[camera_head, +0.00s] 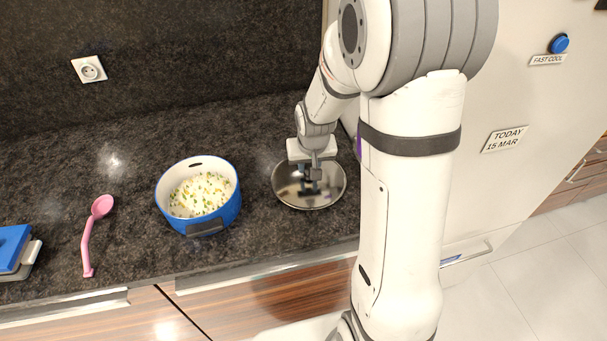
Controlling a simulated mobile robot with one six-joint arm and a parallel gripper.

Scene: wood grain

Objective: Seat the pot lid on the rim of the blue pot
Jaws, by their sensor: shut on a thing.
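The blue pot (232,208) stands open on the dark counter, left of my arm. Its inside is white and holds a pale food with green and yellow bits. The round metal pot lid (291,196) is to the right of the pot, apart from it. The lid looks flat on or just above the counter; I cannot tell which. My gripper (314,178) points down over the lid's middle and is shut on its knob, which the fingers mostly hide.
A pink ladle (87,243) lies left of the pot, and a blue and grey object (14,250) sits at the far left. A pale cabinet (500,90) borders the counter on the right. The counter (255,240) between pot and lid is clear.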

